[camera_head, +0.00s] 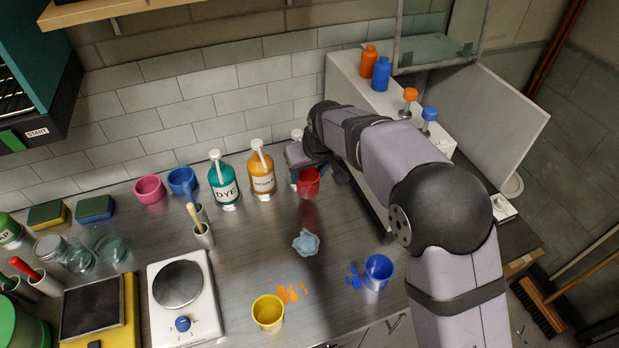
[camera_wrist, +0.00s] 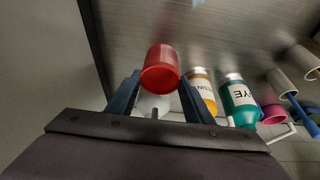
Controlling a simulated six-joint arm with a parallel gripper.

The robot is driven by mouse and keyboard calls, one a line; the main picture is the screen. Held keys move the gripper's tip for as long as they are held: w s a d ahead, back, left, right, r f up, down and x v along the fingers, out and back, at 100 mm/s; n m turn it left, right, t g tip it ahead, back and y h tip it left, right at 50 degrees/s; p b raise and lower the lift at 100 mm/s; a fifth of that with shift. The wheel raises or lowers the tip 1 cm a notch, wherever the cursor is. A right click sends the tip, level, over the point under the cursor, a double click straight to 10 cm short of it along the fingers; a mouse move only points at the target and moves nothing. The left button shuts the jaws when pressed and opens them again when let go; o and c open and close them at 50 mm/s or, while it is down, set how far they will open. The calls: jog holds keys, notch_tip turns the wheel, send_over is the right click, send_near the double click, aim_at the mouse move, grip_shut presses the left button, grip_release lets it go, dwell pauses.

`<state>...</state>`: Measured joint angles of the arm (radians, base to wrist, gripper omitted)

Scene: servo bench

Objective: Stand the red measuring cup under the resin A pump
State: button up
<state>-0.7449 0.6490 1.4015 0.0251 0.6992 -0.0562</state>
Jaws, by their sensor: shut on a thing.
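My gripper (camera_head: 304,170) is shut on the red measuring cup (camera_head: 308,184), near the back of the steel bench. In the wrist view the red cup (camera_wrist: 161,68) sits between the two dark fingers. I cannot tell whether its base touches the bench. An amber pump bottle (camera_head: 262,173) stands just left of the cup, its label too small to read surely. A white pump top (camera_head: 297,134) shows behind my gripper, its body mostly hidden. A whitish rounded thing (camera_wrist: 152,105) shows beyond the cup in the wrist view. I cannot tell which is resin A.
A teal DYE pump bottle (camera_head: 223,184) stands left of the amber one. Pink (camera_head: 149,189) and blue (camera_head: 183,181) cups stand farther left. A pale blue puddle-like patch (camera_head: 306,243), a yellow cup (camera_head: 268,312) and a blue cup (camera_head: 377,271) are in front.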

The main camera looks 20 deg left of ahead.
aim_at(309, 181)
jog(key=shift+f+p, duration=0.8)
jog(key=shift+f, duration=0.8)
jog(key=shift+w+f+p, duration=0.1)
jog(key=shift+w+p, duration=0.05)
jog(key=shift+p, duration=0.2)
jog(key=shift+f, duration=0.25)
jog(key=shift+f, duration=0.2)
jog(key=o, duration=1.5)
jog(key=shift+c, duration=0.2)
